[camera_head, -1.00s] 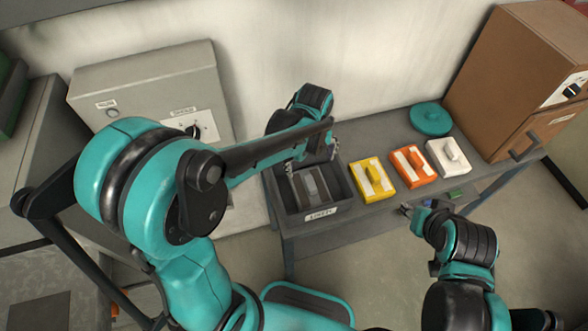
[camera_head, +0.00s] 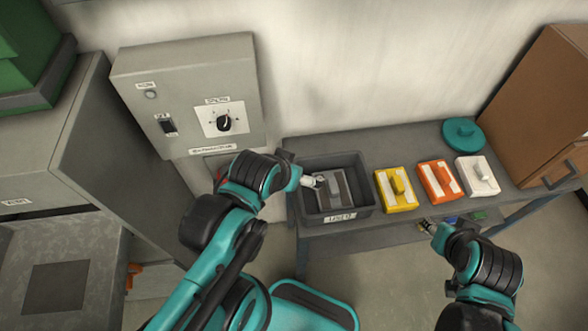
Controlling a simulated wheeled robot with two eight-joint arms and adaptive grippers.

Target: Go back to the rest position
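My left arm comes in from the lower left, and its gripper (camera_head: 313,181) reaches over the left part of a dark grey labelled bin (camera_head: 356,212). A grey piece with a dark stripe (camera_head: 336,190) lies in the bin, close to the gripper's tip; I cannot tell whether they touch. The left fingers are too small to read. My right gripper (camera_head: 427,226) is at the table's front edge, in front of the yellow and orange blocks. Its fingers are small and dark, and their opening does not show clearly.
Yellow (camera_head: 396,203), orange (camera_head: 433,194) and white (camera_head: 476,186) blocks stand in a row on the grey table (camera_head: 400,150). A teal disc (camera_head: 463,132) lies behind them. A brown cabinet (camera_head: 540,110) stands right. A grey control box (camera_head: 190,90) with a dial is at left.

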